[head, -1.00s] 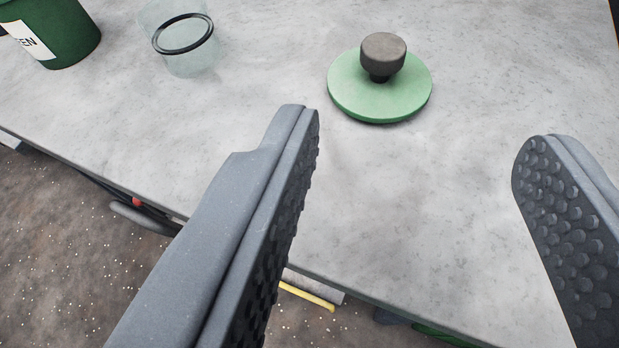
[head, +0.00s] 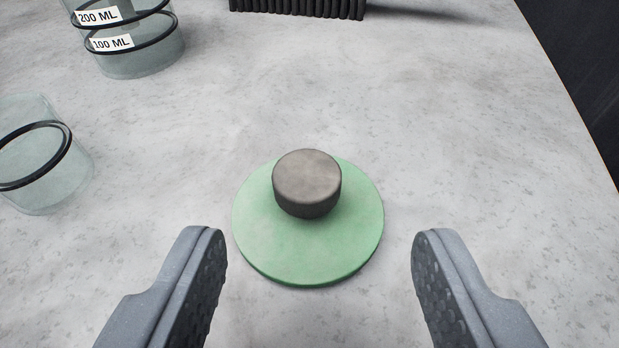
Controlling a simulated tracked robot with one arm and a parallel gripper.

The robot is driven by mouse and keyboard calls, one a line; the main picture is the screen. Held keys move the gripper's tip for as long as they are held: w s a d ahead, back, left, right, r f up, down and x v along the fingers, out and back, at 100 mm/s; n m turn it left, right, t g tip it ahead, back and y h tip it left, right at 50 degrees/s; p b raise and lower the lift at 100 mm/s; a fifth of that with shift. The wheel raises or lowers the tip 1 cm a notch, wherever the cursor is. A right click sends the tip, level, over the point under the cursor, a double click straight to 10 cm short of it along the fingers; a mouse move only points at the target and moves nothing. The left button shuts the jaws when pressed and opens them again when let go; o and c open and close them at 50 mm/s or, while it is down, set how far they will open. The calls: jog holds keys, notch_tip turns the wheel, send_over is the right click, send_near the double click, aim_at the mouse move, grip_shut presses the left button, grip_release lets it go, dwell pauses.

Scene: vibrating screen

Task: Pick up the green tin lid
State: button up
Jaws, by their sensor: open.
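The green tin lid (head: 290,248) lies flat on the grey table in the middle of the head view. It is a round disc with a dark grey-brown knob (head: 307,182) standing up from it. My gripper (head: 320,240) is open and empty. One finger is on the near left of the lid and the other on the near right, with a gap between each finger and the lid's rim. The fingers have studded pads facing inward.
Two clear glass vessels stand at the left: one with 200 ML and 100 ML labels (head: 130,50) and a smaller one with a black ring (head: 40,165). A black ribbed object (head: 298,8) stands at the back. The table (head: 480,130) is clear around the lid; its edge runs along the right.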

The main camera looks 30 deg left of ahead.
aim_at(304, 187)
jog(key=shift+a+b+x, duration=0.15)
jog(key=shift+b+x, duration=0.3)
jog(key=shift+x, duration=0.9)
jog(key=shift+a+b+x, duration=0.15)
jog(key=shift+b+x, duration=0.25)
jog(key=shift+x, duration=0.9)
jog(key=shift+s+r, duration=0.1)
jog(key=shift+s, duration=0.05)
jog(key=c, duration=1.1)
